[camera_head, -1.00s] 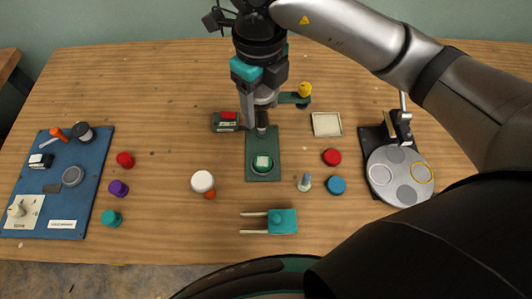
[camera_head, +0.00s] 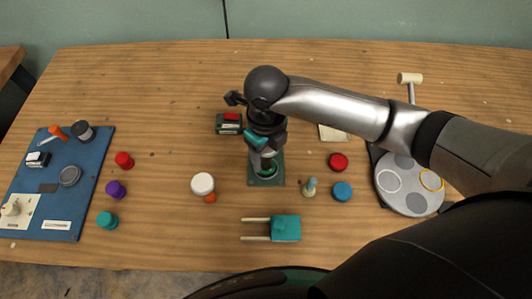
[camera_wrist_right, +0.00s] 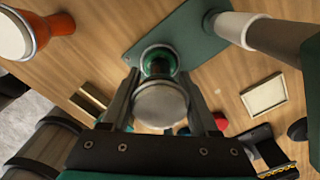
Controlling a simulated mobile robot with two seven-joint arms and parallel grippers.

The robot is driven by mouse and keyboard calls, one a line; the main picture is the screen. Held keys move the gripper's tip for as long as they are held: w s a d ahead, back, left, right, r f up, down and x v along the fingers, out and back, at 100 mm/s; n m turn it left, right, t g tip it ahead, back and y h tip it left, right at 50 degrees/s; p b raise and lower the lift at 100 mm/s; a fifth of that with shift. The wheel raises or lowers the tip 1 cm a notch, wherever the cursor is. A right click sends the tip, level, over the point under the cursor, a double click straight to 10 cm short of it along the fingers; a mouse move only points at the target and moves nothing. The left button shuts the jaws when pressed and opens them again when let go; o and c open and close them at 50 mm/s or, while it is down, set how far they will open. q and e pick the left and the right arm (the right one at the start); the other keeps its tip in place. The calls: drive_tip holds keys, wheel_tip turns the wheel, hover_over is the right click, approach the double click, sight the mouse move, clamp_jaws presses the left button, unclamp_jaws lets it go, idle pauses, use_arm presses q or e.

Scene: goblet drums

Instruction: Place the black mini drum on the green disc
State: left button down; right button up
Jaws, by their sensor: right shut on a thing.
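My right gripper (camera_head: 267,160) is low over the dark green mat (camera_head: 266,182) in the middle of the table. In the right wrist view, the gripper (camera_wrist_right: 163,84) is shut on the mini drum, whose round grey head (camera_wrist_right: 160,104) faces the camera. The drum's body is mostly hidden below the head and between the fingers. The green disc (camera_wrist_right: 158,59), with its pale rim, lies just beyond the drum on the mat; it also shows partly under the gripper in the head view (camera_head: 266,173). I cannot tell whether drum and disc touch. My left gripper is out of view.
An orange drum with a white head (camera_head: 203,183) stands left of the mat. A teal pronged block (camera_head: 285,228) is in front. A round grey plate (camera_head: 413,201) is far right.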

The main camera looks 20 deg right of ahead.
drive_tip(key=shift+f, duration=0.2)
drive_tip(key=o, duration=1.4)
drive_tip(key=shift+c, duration=0.2)
drive_tip(key=shift+r, duration=0.15)
drive_tip(key=shift+w+r, duration=0.1)
drive_tip(key=shift+r, duration=0.3)
wheel_tip(320, 180, up, 11)
drive_tip(key=shift+r+p, duration=0.2)
drive_tip(key=shift+p, duration=0.75)
